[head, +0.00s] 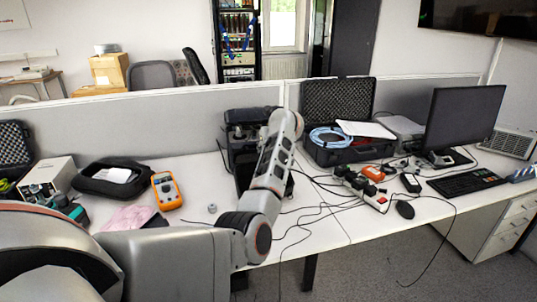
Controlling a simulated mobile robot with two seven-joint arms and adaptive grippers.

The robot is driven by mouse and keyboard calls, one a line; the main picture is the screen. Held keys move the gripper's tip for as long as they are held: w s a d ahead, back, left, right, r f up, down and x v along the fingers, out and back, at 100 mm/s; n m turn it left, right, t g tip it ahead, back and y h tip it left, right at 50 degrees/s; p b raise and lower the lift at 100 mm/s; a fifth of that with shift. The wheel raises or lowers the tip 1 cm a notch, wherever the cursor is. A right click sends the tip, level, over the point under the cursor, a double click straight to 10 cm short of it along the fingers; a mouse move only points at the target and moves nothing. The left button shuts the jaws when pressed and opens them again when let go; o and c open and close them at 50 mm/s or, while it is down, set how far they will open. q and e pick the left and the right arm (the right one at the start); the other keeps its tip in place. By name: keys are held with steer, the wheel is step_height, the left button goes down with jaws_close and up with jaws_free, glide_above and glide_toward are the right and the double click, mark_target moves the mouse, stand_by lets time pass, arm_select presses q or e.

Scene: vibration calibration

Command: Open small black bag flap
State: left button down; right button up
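A small black soft bag (101,183) lies on the left part of the table. A white paper or label shows on top of it; I cannot tell clearly how its flap lies. My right gripper is not in view.
An orange multimeter (167,191), a pink cloth (127,218) and a beige instrument box (47,176) are near the bag. An open hard case (337,105) holds blue cable (328,139). Loose cables, a power strip (366,188) and a monitor (463,118) occupy the right side.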

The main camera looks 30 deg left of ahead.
arm_select(q)
steer(key=shift+s+d, duration=0.1)
stand_by(1.1)
steer(key=c, duration=1.4)
jaws_free()
steer(key=shift+r, duration=0.1)
steer(key=shift+c, duration=0.2)
step_height(320, 180, up, 10)
